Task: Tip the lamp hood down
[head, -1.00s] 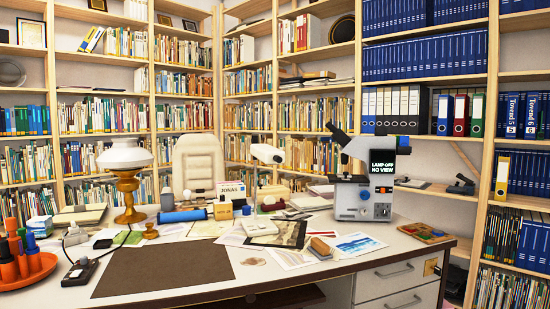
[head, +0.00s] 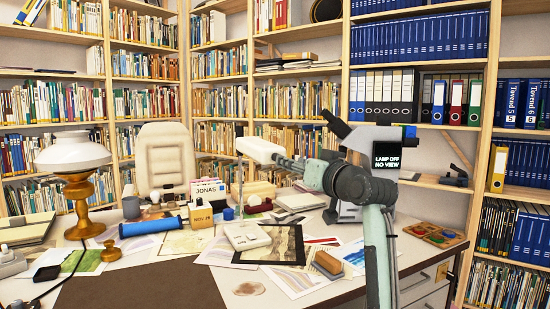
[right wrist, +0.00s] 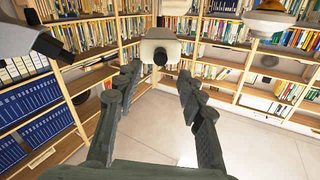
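The lamp hood (head: 257,149) is a white, boxy head on a thin upright stand (head: 240,185) at the desk's far side. It lies roughly level. In the right wrist view, the hood (right wrist: 160,45) is straight ahead, with a round black part at its near end. My right gripper (head: 284,162) reaches in from the right at the hood's right end. Its two fingers (right wrist: 158,76) are open, with nothing held between them. I cannot tell whether a fingertip touches the hood. My left gripper is not in view.
A microscope with a "LAMP OFF NO VIEW" display (head: 395,158) stands behind my right arm. A brass lamp with a white shade (head: 72,152) stands at left. Papers, a blue roll (head: 150,226) and small boxes lie below the hood. Bookshelves line the walls.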

